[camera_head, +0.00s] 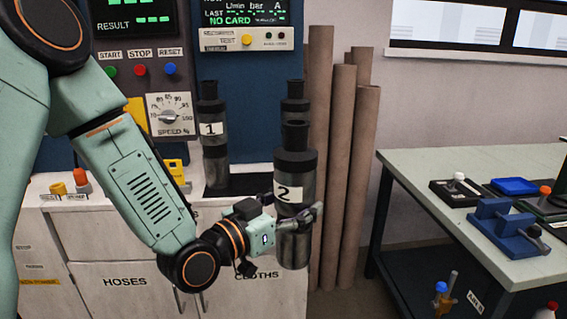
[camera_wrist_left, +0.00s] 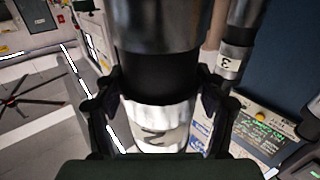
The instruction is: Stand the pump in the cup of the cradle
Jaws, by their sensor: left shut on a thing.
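My left gripper (camera_head: 300,213) is shut around the pump labelled 2 (camera_head: 296,172), a dark and metallic cylinder with a black neck. It holds the pump upright in front of the bench, clear of the cabinet doors. In the left wrist view the same pump (camera_wrist_left: 158,75) fills the middle, with a dark finger on each side of it. I cannot make out the cradle or its cup for certain. My right gripper does not show.
Pump 1 (camera_head: 211,140) stands on a dark base on the bench. Another pump (camera_head: 294,97) is partly hidden behind the held one; its label 3 (camera_wrist_left: 229,65) shows in the wrist view. Brown tubes (camera_head: 340,160) lean on the wall. A table at right carries a blue fixture (camera_head: 497,228).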

